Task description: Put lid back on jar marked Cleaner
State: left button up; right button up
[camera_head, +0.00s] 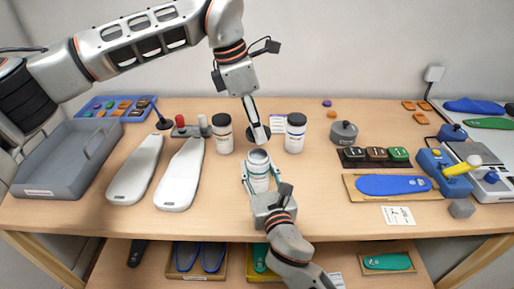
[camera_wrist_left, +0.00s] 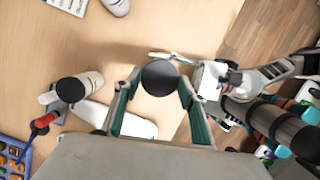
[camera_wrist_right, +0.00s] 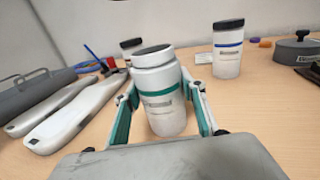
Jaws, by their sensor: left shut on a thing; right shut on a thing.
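The white jar with a teal band (camera_head: 258,180) stands upright on the table, its mouth uncovered in the head view; its label is too small to read. My right gripper (camera_head: 260,182) is shut around the jar's body, one finger on each side, as the right wrist view (camera_wrist_right: 165,112) also shows. My left gripper (camera_head: 257,136) is shut on a round black lid (camera_wrist_left: 160,77). In the head view the lid (camera_head: 251,131) shows behind the fingers, just beyond the jar's mouth and apart from it. In the left wrist view the lid hides what lies beneath it.
A black-lidded jar (camera_head: 223,138) stands left of the held jar and a blue-banded jar (camera_head: 295,137) stands right. Two white shoe lasts (camera_head: 181,175) and a grey tray (camera_head: 70,160) lie at left. A blue insole (camera_head: 393,185) lies on a board at right.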

aim_at(258, 159)
pick_arm(q)
jog(key=shift+f, duration=1.8)
jog(key=shift+f, duration=0.1)
jog(key=shift+f, duration=0.8)
jog(key=shift+f, duration=0.6)
jog(key=m, duration=0.3)
jog(key=m+g, duration=0.1)
jog(key=m, duration=0.2)
jog(key=shift+w+g, duration=0.2)
jog(key=shift+g, duration=0.1)
jog(key=m+g, duration=0.1)
jog(key=m, duration=0.4)
jog(key=shift+w+d+y, duration=0.1)
jog(key=shift+y, duration=0.3)
jog(key=m, duration=0.4)
jog(key=shift+w+d+g+y, duration=0.1)
jog(key=shift+g+y, duration=0.2)
jog(key=shift+y, duration=0.1)
jog(key=m+y, duration=0.1)
jog(key=m, duration=0.3)
jog(key=shift+m, duration=0.3)
